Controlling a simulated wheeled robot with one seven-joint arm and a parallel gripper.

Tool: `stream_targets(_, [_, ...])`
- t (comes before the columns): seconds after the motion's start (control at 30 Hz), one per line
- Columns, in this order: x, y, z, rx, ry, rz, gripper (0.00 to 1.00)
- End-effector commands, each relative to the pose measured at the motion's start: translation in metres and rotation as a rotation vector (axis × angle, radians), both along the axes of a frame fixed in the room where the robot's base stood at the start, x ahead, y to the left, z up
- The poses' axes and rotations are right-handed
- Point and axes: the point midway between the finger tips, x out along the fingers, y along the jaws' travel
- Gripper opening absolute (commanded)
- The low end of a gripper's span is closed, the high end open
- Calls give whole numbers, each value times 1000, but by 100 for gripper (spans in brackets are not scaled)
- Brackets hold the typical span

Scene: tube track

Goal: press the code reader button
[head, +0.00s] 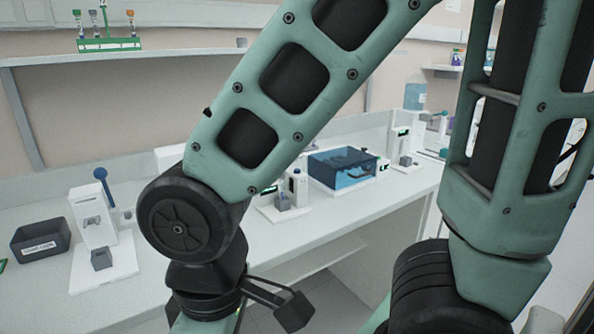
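I cannot tell for sure which device is the code reader. A small white device (298,183) with a dark display and a grey block at its foot stands mid-bench, partly behind my arm. A similar white device (396,146) with a dark display stands farther back on the right. No button can be made out on either. My arm crosses the middle of the head view, with its lower joints over the front of the bench.
A white press (96,220) with a blue-knobbed lever stands at the left, beside a dark labelled bin (41,240). A blue translucent box (341,172) sits mid-bench. A green rack (110,44) with tubes is on the shelf (190,56). Bare bench (283,238) shows in front.

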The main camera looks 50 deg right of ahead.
Motion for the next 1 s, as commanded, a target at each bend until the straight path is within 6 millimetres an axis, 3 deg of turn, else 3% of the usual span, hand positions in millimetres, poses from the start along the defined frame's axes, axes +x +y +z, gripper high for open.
stream_targets(0.03, [0, 0, 0, 0, 0, 0, 31])
stream_targets(0.13, [0, 0, 0, 0, 0, 0, 3])
stream_targets(0.17, [0, 0, 0, 0, 0, 0, 0])
stream_targets(1.0, [0, 0, 0, 0, 0, 0, 0])
